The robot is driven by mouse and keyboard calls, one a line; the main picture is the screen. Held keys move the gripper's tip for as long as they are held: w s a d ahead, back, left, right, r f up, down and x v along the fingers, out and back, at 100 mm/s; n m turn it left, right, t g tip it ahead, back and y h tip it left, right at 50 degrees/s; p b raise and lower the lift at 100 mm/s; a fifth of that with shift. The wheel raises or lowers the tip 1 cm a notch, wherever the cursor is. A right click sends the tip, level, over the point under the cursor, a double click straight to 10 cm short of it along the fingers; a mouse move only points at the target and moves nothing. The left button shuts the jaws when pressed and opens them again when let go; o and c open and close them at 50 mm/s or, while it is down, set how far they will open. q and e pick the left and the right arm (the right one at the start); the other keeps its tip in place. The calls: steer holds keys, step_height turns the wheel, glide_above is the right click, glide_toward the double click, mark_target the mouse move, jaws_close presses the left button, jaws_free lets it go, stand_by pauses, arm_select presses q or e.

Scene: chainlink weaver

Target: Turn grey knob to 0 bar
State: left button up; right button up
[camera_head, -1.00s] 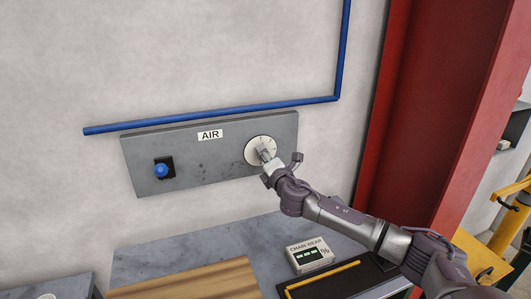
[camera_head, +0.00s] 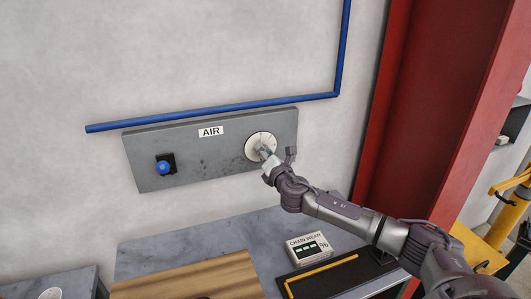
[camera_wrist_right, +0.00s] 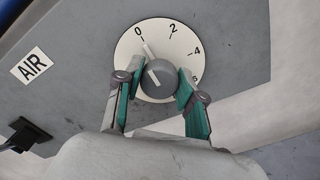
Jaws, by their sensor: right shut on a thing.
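The grey knob (camera_wrist_right: 160,76) is round and sits at the centre of a white dial (camera_wrist_right: 129,52) marked 0, 2, 4 and 6. A white pointer line at the knob points up and left, close to the 0 mark. My right gripper (camera_wrist_right: 160,82) is shut on the knob, one teal-padded finger on each side. In the head view my right gripper (camera_head: 267,160) covers the knob, and the dial (camera_head: 256,143) shows around it. My left gripper is in neither view.
Below is a grey bench (camera_head: 180,244) with a wooden board and a chain wear gauge (camera_head: 309,248). A red column (camera_head: 425,120) stands right.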

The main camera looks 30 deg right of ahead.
steer(key=o, duration=1.1)
steer(key=shift+o, duration=0.2)
steer(key=v, duration=1.2)
steer(key=shift+f, duration=0.1)
